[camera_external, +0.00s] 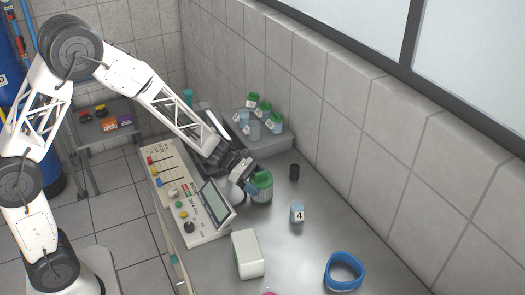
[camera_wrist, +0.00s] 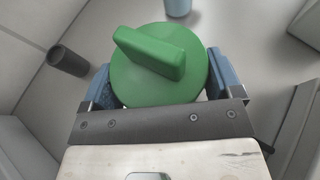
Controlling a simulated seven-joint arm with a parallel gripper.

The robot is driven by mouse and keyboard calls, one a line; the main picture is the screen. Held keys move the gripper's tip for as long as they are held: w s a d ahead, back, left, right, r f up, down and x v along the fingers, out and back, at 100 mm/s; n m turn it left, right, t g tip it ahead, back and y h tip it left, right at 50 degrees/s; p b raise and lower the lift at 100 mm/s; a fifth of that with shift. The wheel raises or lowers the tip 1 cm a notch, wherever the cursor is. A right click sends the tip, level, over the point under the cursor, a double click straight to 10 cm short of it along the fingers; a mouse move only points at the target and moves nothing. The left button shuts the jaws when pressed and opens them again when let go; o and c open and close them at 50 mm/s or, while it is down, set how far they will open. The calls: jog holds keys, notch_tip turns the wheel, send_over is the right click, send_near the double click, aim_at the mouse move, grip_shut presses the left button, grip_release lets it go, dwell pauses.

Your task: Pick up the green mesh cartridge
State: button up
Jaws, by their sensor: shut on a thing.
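The green mesh cartridge (camera_wrist: 150,78) shows in the wrist view as a round green lid with a raised bar handle on top. In the external view the green cartridge (camera_external: 262,188) stands upright at the counter, right of the control panel. My gripper (camera_external: 254,184) is around its upper part. In the wrist view my gripper (camera_wrist: 160,84) has its blue fingers on both sides of the lid, shut on it. The cartridge's lower body is hidden in the wrist view. I cannot tell whether its base touches the counter.
A control panel (camera_external: 188,200) with a screen lies left. A small black cylinder (camera_external: 294,171), a light-blue jar (camera_external: 297,212) marked 4, a white box (camera_external: 247,255) and a blue ring (camera_external: 344,271) stand around. Several green-lidded jars sit on a grey rack (camera_external: 285,142) at the back.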

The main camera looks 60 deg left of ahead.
jog(key=shift+r, duration=4.35)
